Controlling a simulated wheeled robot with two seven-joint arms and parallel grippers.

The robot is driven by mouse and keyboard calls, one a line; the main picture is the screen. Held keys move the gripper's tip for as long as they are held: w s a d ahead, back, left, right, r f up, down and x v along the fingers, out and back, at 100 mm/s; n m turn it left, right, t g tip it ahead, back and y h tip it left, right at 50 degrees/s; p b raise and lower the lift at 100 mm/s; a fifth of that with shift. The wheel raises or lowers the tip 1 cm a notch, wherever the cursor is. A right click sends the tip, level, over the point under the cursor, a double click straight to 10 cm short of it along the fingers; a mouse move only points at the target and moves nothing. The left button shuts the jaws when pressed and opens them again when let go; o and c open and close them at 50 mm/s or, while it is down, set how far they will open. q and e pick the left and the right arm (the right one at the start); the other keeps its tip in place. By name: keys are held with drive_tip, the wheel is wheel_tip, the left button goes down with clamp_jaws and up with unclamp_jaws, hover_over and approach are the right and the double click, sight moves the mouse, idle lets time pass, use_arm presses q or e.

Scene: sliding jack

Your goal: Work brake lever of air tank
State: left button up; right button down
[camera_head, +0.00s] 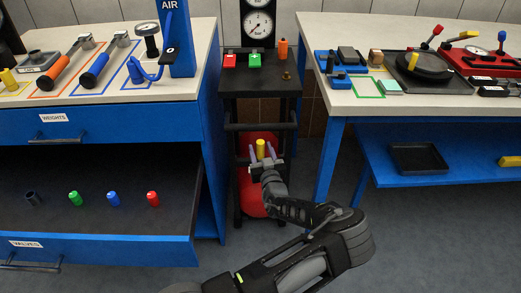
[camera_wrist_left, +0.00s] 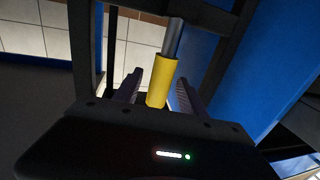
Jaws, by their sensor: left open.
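The brake lever has a yellow handle (camera_head: 261,149) that stands up in front of the red air tank (camera_head: 248,192) on the cart between the two benches. In the left wrist view the yellow handle (camera_wrist_left: 162,82) sits on a grey metal rod. My left gripper (camera_head: 262,152) is open, with one finger on each side of the handle. The wrist view shows gaps between the handle and both fingers. The lever's base is hidden by the gripper. My right gripper is not in view.
Black cart posts (camera_head: 235,170) stand close around the gripper. An open drawer (camera_head: 100,225) with several coloured valves juts out at left. A blue bench (camera_head: 330,160) stands at right. Red and green blocks and a gauge sit on the cart top (camera_head: 262,80).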

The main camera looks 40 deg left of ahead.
use_arm(q)
drive_tip(key=shift+w+a, duration=0.2)
drive_tip(key=shift+a, duration=0.05)
clamp_jaws()
idle(0.4)
idle(0.9)
